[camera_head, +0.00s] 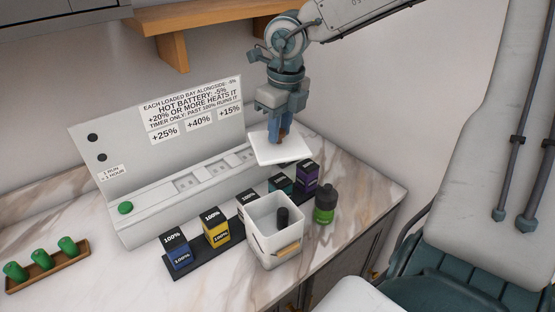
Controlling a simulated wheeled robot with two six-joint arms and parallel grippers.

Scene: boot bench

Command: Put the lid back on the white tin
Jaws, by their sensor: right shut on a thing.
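The white tin (287,255) stands open near the counter's front edge. A dark cylinder (282,217) shows inside it, and a tan and dark patch marks its front. My right gripper (279,133) points down and is shut on the white square lid (266,153). It holds the lid roughly level, above and behind the tin and apart from it. The grip point is partly hidden by the fingers. My left gripper is not in view.
A black strip (189,275) holds several coloured battery boxes beside and behind the tin. A dark green-labelled bottle (325,204) stands right of the tin. A sloped charger panel (115,150) with bays is behind. A wooden tray (45,270) of green cylinders lies left.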

